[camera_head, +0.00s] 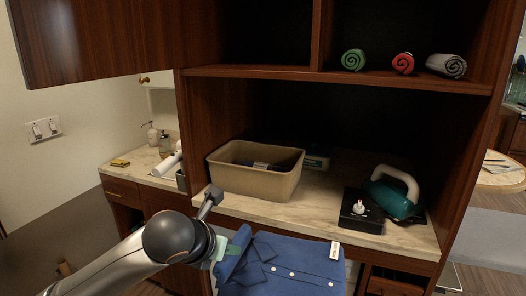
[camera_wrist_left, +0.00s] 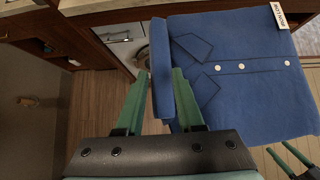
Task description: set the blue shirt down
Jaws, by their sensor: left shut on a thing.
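The blue shirt (camera_head: 285,268) is a folded, flat bundle with pale buttons and a white tag, in front of the counter's edge in the head view. It also shows in the left wrist view (camera_wrist_left: 245,85), beyond the fingers. My left gripper (camera_head: 222,248) is shut on the shirt's left edge; in the wrist view its green fingers (camera_wrist_left: 161,95) stand on both sides of that edge. The shirt's lower part is cut off in the head view. My right gripper (camera_wrist_left: 279,148) shows at the wrist view's lower right corner, its fingers apart and empty, below the shirt.
A tan bin (camera_head: 250,185) with items inside stands on the marble counter (camera_head: 310,205). A black box (camera_head: 362,210) and a teal iron (camera_head: 395,195) stand at the right. Bare counter lies between bin and box. Rolled towels (camera_head: 402,63) lie on the shelf above.

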